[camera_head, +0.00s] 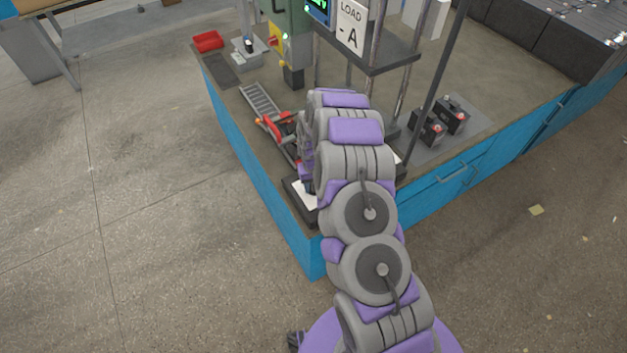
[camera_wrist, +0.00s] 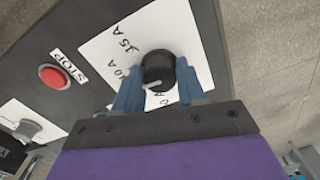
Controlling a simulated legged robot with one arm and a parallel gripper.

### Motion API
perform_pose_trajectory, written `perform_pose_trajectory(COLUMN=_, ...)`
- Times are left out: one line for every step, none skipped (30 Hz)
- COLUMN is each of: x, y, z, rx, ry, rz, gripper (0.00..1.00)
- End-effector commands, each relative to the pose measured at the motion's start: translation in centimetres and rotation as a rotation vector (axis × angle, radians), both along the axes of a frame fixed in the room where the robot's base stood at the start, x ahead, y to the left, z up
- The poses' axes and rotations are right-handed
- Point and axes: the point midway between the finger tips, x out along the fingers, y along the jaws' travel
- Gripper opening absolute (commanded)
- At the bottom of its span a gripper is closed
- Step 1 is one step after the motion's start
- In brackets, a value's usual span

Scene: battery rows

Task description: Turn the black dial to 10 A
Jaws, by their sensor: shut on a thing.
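In the wrist view the black dial (camera_wrist: 158,66) sits on a white label plate (camera_wrist: 100,50). The two blue-grey fingers of my gripper (camera_wrist: 157,76) are on either side of the dial, shut on it. A pale pointer mark shows on the dial's lower edge, angled to the lower left. The "15 A" print is clear above left; "10 A" at the left is partly covered by the left finger. Another "A" label below is partly hidden by the gripper. In the head view my arm hides the dial; a bit of the white plate (camera_head: 308,197) shows beside it.
A red STOP button (camera_wrist: 53,77) and a grey switch (camera_wrist: 28,128) are left of the dial. In the head view, the blue-sided bench (camera_head: 255,180) holds a load sign (camera_head: 351,24), a red tray (camera_head: 207,41) and two dark batteries (camera_head: 431,130). Floor left of the bench is clear.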

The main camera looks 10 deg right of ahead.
Motion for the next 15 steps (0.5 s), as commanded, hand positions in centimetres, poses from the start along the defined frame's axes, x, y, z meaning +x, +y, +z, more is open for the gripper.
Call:
perform_pose_trajectory(x=0.12, y=-0.02, z=0.41, rx=-0.001, ry=-0.003, rz=-0.034, gripper=0.09)
perform_pose_trajectory(x=0.12, y=-0.02, z=0.41, rx=-0.001, ry=-0.003, rz=-0.058, gripper=0.09)
perform_pose_trajectory(x=0.12, y=-0.05, z=0.41, rx=-0.001, ry=-0.003, rz=-0.088, gripper=0.09)
perform_pose_trajectory(x=0.13, y=-0.05, z=0.42, rx=0.0, ry=-0.003, rz=-0.108, gripper=0.09)
perform_pose_trajectory(x=0.13, y=-0.04, z=0.42, rx=0.0, ry=-0.004, rz=-0.13, gripper=0.09)
perform_pose_trajectory(x=0.15, y=-0.02, z=0.43, rx=0.0, ry=-0.004, rz=-0.155, gripper=0.09)
perform_pose_trajectory(x=0.16, y=-0.01, z=0.42, rx=0.0, ry=-0.005, rz=-0.171, gripper=0.09)
perform_pose_trajectory(x=0.17, y=0.0, z=0.41, rx=0.0, ry=-0.005, rz=-0.187, gripper=0.09)
perform_pose_trajectory(x=0.19, y=0.02, z=0.4, rx=0.0, ry=-0.006, rz=-0.207, gripper=0.09)
perform_pose_trajectory(x=0.19, y=0.03, z=0.38, rx=0.0, ry=-0.006, rz=-0.222, gripper=0.09)
perform_pose_trajectory(x=0.19, y=0.04, z=0.37, rx=0.0, ry=-0.007, rz=-0.235, gripper=0.09)
perform_pose_trajectory(x=0.19, y=0.04, z=0.33, rx=0.001, ry=-0.007, rz=-0.251, gripper=0.09)
perform_pose_trajectory(x=0.19, y=0.03, z=0.32, rx=0.001, ry=-0.007, rz=-0.262, gripper=0.09)
perform_pose_trajectory(x=0.2, y=0.02, z=0.29, rx=0.001, ry=-0.007, rz=-0.271, gripper=0.09)
perform_pose_trajectory(x=0.2, y=0.02, z=0.27, rx=0.001, ry=-0.007, rz=-0.282, gripper=0.09)
